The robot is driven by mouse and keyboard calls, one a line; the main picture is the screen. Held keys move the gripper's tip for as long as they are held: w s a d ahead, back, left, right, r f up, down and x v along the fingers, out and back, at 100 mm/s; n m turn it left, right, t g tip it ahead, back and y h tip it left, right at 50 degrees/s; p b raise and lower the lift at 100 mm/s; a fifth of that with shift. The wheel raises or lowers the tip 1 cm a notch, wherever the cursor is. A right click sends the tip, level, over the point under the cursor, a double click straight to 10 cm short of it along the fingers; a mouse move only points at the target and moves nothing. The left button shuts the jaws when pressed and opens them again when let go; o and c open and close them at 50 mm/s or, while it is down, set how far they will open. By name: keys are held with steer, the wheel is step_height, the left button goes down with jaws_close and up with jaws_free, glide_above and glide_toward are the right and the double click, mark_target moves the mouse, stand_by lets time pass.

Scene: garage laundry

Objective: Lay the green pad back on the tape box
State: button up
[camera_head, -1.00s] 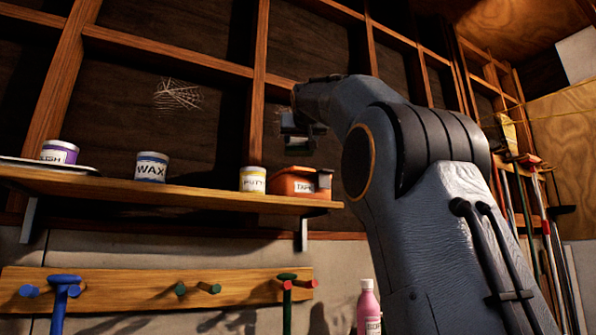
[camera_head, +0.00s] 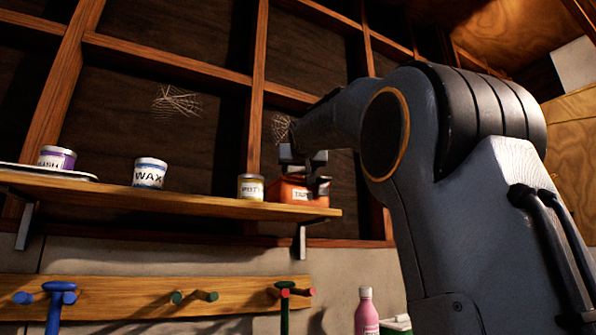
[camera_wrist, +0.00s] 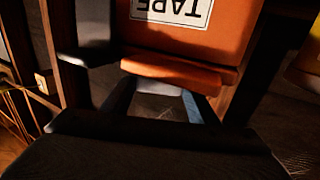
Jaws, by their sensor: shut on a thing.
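The tape box (camera_head: 290,191) is orange with a white label and stands at the right end of the wall shelf. In the wrist view the box (camera_wrist: 195,45) fills the top, its TAPE label upside down. My gripper (camera_head: 303,160) is just above the box in the head view, close to its top. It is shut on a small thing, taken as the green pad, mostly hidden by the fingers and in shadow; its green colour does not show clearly. I cannot tell whether the pad touches the box.
A putty can (camera_head: 251,187) stands close to the left of the tape box. A wax can (camera_head: 150,173) and a purple-labelled can (camera_head: 57,158) are farther left on the shelf (camera_head: 150,198). A peg rail (camera_head: 130,296) runs below. A pink bottle (camera_head: 366,312) stands lower right.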

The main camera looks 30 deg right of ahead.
steer(key=shift+f, duration=0.1)
steer(key=o, duration=1.6)
steer(key=shift+s+r, duration=0.1)
steer(key=shift+r, duration=0.1)
steer(key=b+v, duration=0.5)
steer(key=v, duration=0.6)
steer(key=shift+s, duration=0.35)
steer(key=shift+s+a+f, duration=0.1)
steer(key=shift+a, duration=0.05)
